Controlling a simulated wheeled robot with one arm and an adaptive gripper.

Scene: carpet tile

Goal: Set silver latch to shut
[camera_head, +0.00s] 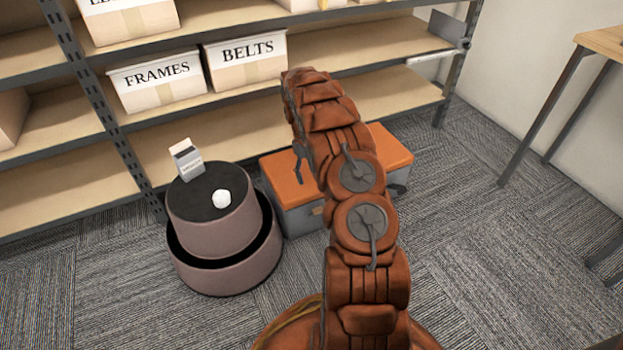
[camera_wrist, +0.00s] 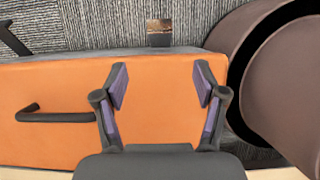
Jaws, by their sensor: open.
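A grey box with an orange lid (camera_head: 392,148) stands on the carpet before the shelf, partly hidden by my arm. In the wrist view the orange lid (camera_wrist: 160,130) fills the middle. A small square metallic piece, apparently the silver latch (camera_wrist: 159,33), sticks out past the box's edge at the top centre. I cannot tell its setting. My gripper (camera_wrist: 160,83) is open and empty above the lid, its two purple-padded fingers spread, with the latch beyond their tips. In the head view my arm mostly hides the gripper and the latch's side of the box.
A dark bar handle (camera_wrist: 55,117) lies on the lid. Shelves with labelled bins (camera_head: 157,83) stand behind. Carpet (camera_head: 480,240) is clear to the right.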

